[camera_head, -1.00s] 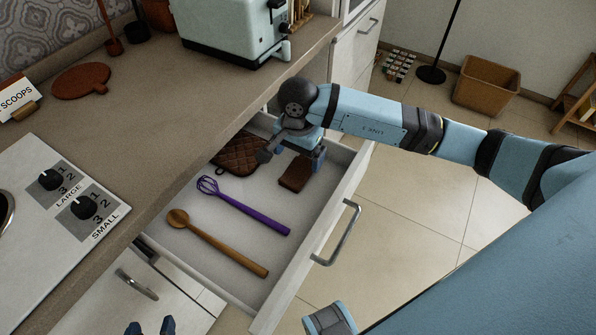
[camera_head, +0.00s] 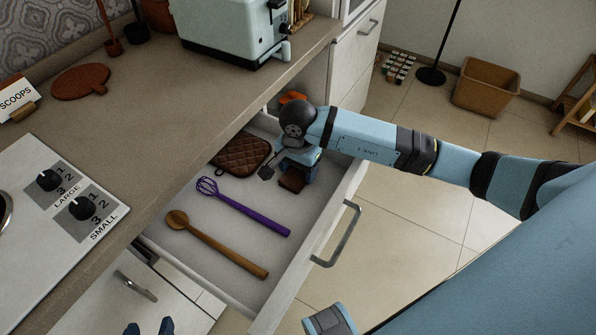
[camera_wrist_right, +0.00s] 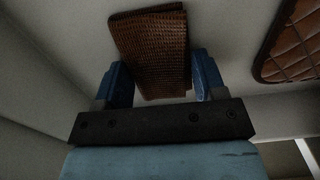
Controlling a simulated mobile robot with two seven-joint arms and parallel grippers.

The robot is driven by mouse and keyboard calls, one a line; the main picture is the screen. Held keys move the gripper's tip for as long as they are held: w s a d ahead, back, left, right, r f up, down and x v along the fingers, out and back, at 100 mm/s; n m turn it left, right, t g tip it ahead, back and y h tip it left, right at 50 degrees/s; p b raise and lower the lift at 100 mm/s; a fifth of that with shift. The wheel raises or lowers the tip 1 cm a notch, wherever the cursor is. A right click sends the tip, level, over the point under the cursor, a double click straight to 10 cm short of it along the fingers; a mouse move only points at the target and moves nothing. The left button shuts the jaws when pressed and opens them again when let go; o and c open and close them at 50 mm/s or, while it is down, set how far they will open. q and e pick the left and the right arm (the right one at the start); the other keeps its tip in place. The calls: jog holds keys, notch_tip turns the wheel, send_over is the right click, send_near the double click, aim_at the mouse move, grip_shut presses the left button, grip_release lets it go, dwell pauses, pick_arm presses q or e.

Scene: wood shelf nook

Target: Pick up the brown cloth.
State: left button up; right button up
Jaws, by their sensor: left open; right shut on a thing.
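The brown cloth (camera_head: 292,182) is a small folded, ribbed piece in the far right part of the open drawer (camera_head: 240,264). In the right wrist view the cloth (camera_wrist_right: 155,52) lies between the two blue fingers of my right gripper (camera_wrist_right: 160,80), which is shut on it. In the head view the right gripper (camera_head: 295,170) covers part of the cloth. I cannot tell whether the cloth touches the drawer floor. My left gripper (camera_head: 150,327) is open and empty at the bottom edge of the head view, well away from the cloth.
A brown quilted pot holder (camera_head: 240,156) lies left of the right gripper. A purple whisk (camera_head: 245,208) and a wooden spoon (camera_head: 220,245) lie nearer in the drawer. The countertop (camera_head: 190,130) overhangs its left side; the drawer handle (camera_head: 340,236) is on its front.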

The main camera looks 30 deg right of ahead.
jog(key=shift+r, duration=0.15)
notch_tip(320, 180, up, 20)
jog(key=p, duration=0.2)
dwell(0.4)
